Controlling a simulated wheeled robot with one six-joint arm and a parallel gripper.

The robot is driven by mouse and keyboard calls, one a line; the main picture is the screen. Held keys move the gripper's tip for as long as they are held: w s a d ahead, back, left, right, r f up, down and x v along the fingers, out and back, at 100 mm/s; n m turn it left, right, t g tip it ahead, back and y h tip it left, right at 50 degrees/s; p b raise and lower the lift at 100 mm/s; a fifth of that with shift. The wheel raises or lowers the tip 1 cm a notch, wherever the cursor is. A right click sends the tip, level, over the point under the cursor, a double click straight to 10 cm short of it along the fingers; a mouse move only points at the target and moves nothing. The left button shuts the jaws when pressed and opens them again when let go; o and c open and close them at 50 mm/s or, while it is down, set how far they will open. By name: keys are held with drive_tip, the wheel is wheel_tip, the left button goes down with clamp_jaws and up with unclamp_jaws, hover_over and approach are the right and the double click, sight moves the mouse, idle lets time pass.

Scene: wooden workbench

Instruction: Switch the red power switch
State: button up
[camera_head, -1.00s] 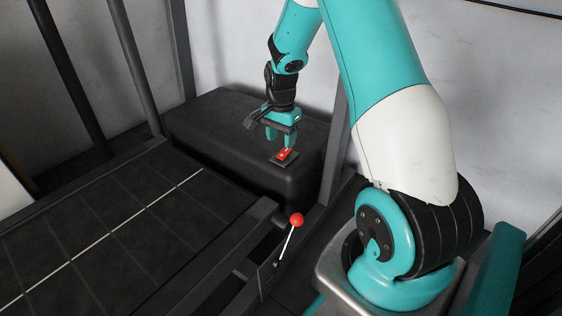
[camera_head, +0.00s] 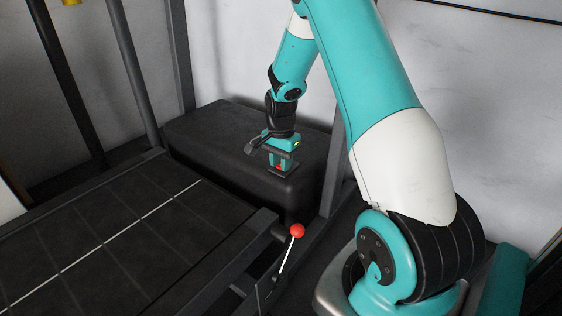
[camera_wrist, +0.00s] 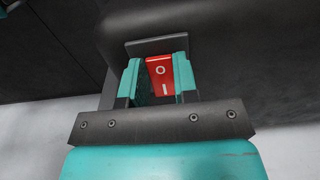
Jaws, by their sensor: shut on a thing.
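The red power switch (camera_head: 279,167) sits on a dark plate on top of the black box, mostly hidden by my gripper in the head view. In the wrist view the red switch (camera_wrist: 160,72) shows a white circle and a white bar, between my two teal fingers. My gripper (camera_head: 279,163) points down over the switch. In the wrist view my gripper (camera_wrist: 157,78) has one finger on each side of the switch and is shut on it. The fingertips are close to the plate (camera_wrist: 157,45).
The black box (camera_head: 220,135) stands against the white wall. A lever with a red ball knob (camera_head: 297,230) stands in front of it. A dark tiled platform (camera_head: 110,235) with grey frame bars lies to the left.

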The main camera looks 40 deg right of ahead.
drive_tip(key=shift+d+r+p, duration=0.1)
drive_tip(key=shift+r+p, duration=0.2)
drive_tip(key=shift+p, duration=0.6)
drive_tip(key=y+p, duration=0.1)
drive_tip(key=p, duration=0.2)
drive_tip(key=shift+d+r+y, duration=0.15)
drive_tip(key=shift+r+y, duration=0.1)
drive_tip(key=shift+y, duration=0.15)
drive_tip(key=y+p, duration=0.1)
drive_tip(key=p, duration=0.2)
drive_tip(key=shift+d, duration=0.1)
drive_tip(key=y+p, duration=0.1)
drive_tip(key=p, duration=0.1)
drive_tip(key=shift+d+f+g+y+p, duration=0.1)
drive_tip(key=shift+f+g+y+p, duration=0.2)
drive_tip(key=shift+y, duration=0.1)
drive_tip(key=o, duration=0.9)
